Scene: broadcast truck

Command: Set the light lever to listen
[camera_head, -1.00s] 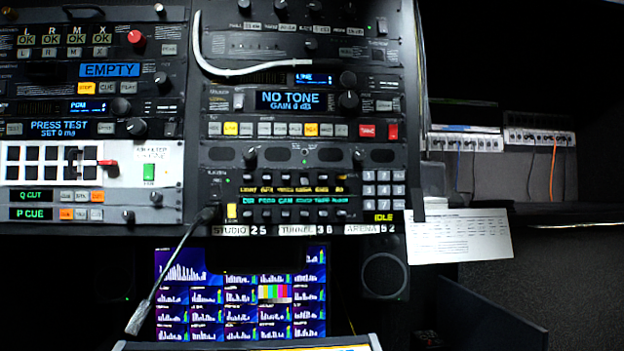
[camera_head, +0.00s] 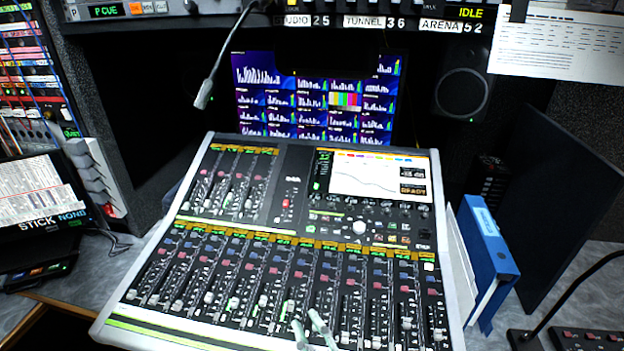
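I cannot pick out a light lever or a "listen" marking in the current head view. The mixing console (camera_head: 290,190) fills the middle, with rows of small faders and knobs too small to read. Two slim pale pieces (camera_head: 310,329), which look like the tips of my gripper, rise from the bottom edge in front of the console's lower faders. Whether they are open or shut is not clear, and I see nothing held between them. The rest of the arm is out of view.
A gooseneck microphone (camera_head: 221,60) hangs above the console. A monitor (camera_head: 315,95) and speaker (camera_head: 463,92) stand behind. Blue binders (camera_head: 487,250) and a dark panel stand at right.

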